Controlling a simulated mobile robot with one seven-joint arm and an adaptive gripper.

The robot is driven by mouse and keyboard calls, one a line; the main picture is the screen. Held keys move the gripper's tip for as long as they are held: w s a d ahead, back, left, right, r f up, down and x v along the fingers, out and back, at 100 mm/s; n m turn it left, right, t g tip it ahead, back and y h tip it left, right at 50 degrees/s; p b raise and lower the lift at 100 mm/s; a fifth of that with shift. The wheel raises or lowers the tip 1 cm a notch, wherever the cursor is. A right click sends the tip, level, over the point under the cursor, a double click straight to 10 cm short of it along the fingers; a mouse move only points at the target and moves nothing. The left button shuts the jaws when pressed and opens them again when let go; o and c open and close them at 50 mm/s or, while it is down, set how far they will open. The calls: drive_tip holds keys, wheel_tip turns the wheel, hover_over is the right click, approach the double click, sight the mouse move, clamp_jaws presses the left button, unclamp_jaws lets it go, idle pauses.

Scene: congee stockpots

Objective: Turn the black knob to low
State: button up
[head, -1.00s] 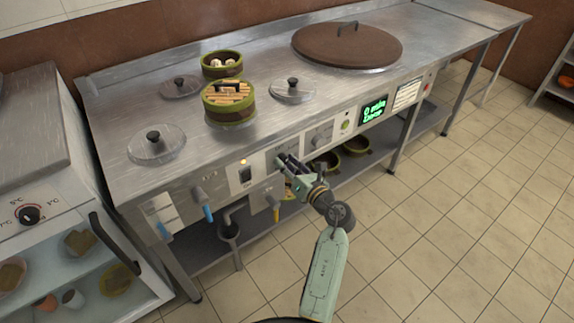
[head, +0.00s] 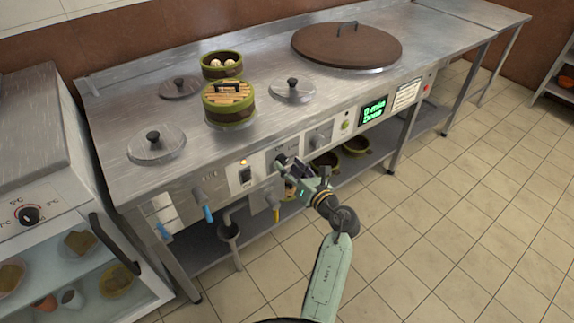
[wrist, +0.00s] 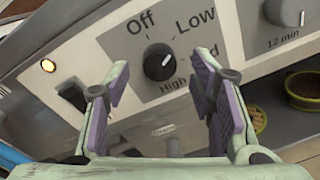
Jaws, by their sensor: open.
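The black knob (wrist: 158,62) shows in the wrist view on a grey plate marked Off, Low, a partly hidden label and High. Its white mark lies on its right side and slants up to the right; I cannot tell exactly which label it points at. My gripper (wrist: 160,82) is open and empty, its fingers left and right below the knob, apart from it. The right finger covers part of the labels. In the head view my gripper (head: 284,163) is at the counter's front panel, and the knob is hard to make out there.
A second knob (wrist: 285,12) marked 12 min is to the right. Blue-handled (head: 206,211) and yellow-handled taps (head: 276,213) sit below. A steamer basket (head: 229,108) stands on the counter (head: 265,130).

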drive_tip(key=v, duration=1)
drive_tip(key=shift+s, duration=0.15)
